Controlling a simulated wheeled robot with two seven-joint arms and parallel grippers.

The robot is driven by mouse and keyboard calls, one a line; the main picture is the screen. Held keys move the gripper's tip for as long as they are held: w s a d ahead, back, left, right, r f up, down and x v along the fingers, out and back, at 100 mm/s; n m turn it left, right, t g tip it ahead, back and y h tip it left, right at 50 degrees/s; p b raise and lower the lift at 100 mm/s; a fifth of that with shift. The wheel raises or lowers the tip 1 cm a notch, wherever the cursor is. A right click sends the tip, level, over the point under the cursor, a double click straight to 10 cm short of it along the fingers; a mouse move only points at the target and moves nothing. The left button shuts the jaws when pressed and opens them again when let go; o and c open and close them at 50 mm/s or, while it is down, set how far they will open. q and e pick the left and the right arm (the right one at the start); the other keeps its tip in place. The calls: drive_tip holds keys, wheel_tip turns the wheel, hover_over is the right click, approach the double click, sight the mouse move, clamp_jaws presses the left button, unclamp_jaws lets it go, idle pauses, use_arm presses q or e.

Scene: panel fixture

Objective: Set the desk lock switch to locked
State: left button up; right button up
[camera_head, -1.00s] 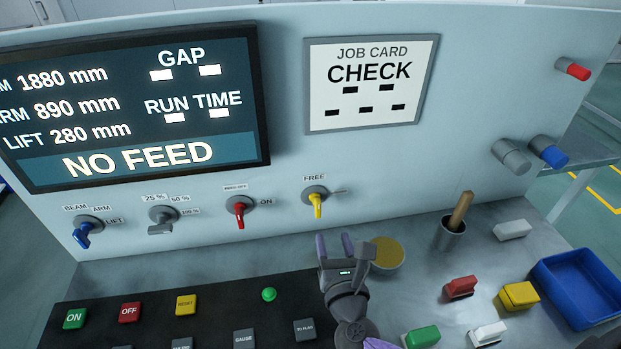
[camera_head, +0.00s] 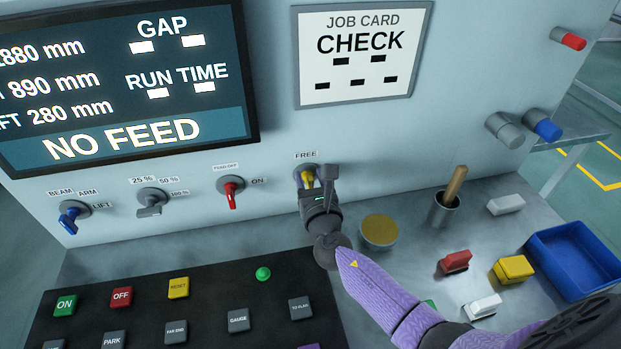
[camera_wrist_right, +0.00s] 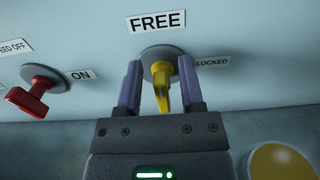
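The desk lock switch (camera_head: 307,176) is a yellow lever on a round grey base on the upright panel, under a FREE label (camera_wrist_right: 157,21). A LOCKED label (camera_wrist_right: 211,62) is to its right in the wrist view. The yellow lever (camera_wrist_right: 162,85) points down, tilted slightly. My right gripper (camera_wrist_right: 158,88) is open, with one purple finger on each side of the lever and visible gaps between. In the head view my right gripper (camera_head: 316,182) covers the lower part of the switch. My left gripper is not in view.
A red switch (camera_head: 231,192) is to the left on the panel. Below are a button console (camera_head: 200,305), a round yellow-topped disc (camera_head: 379,231), a cup with a wooden handle (camera_head: 445,208), coloured blocks and a blue tray (camera_head: 575,260).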

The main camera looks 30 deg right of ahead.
clamp_jaws()
